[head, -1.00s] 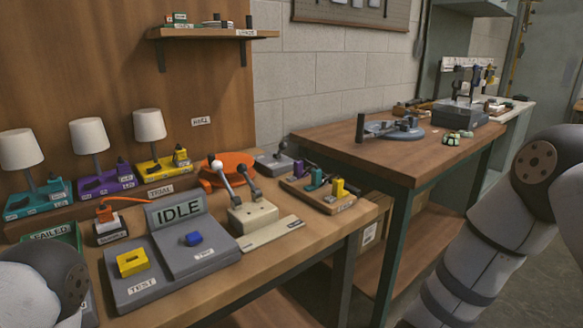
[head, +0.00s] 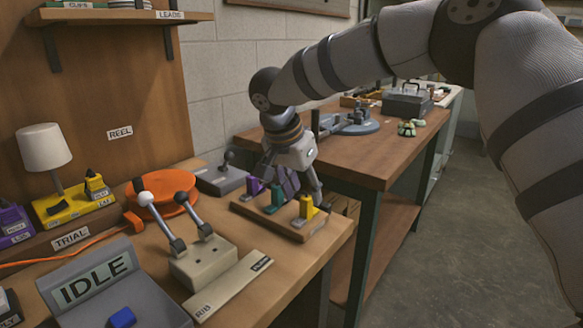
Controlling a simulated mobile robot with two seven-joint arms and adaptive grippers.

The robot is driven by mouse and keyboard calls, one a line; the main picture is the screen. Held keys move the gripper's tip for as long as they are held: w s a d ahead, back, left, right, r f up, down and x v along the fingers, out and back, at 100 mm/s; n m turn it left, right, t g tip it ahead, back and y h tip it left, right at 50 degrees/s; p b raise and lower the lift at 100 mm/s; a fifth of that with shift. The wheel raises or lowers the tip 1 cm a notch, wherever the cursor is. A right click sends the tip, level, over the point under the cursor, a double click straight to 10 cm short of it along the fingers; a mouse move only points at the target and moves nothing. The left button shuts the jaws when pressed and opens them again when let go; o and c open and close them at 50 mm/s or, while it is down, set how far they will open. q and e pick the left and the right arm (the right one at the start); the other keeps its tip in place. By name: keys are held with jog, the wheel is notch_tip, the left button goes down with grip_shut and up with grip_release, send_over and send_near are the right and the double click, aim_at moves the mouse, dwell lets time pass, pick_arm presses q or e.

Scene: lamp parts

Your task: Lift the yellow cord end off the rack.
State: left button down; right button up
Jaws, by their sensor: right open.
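The wooden rack (head: 279,224) stands near the right end of the front bench. The yellow cord end (head: 306,207) stands upright at the rack's right end. A teal cord end (head: 274,197) is in the middle and a purple one (head: 253,188) is at the left. My right gripper (head: 290,186) is open and points down over the rack, its fingers behind or above the cord ends. One finger is close to the yellow cord end; I cannot tell if they touch. My left gripper is not in view.
A block with two levers (head: 203,262) and a flat strip (head: 232,286) lie left of the rack. An orange reel (head: 160,198) and a grey joystick box (head: 221,179) are behind. A second bench (head: 385,148) stands to the right, past a gap.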

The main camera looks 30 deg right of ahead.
aim_at(307, 197)
jog(key=x, duration=0.4)
jog(key=shift+w+d+f, duration=0.1)
jog(key=shift+w+f, duration=0.05)
jog(key=shift+f, duration=0.1)
jog(key=shift+c, duration=0.6)
grip_shut()
jog(key=shift+r, duration=0.4)
jog(key=shift+r, duration=0.35)
jog(key=shift+r, duration=0.15)
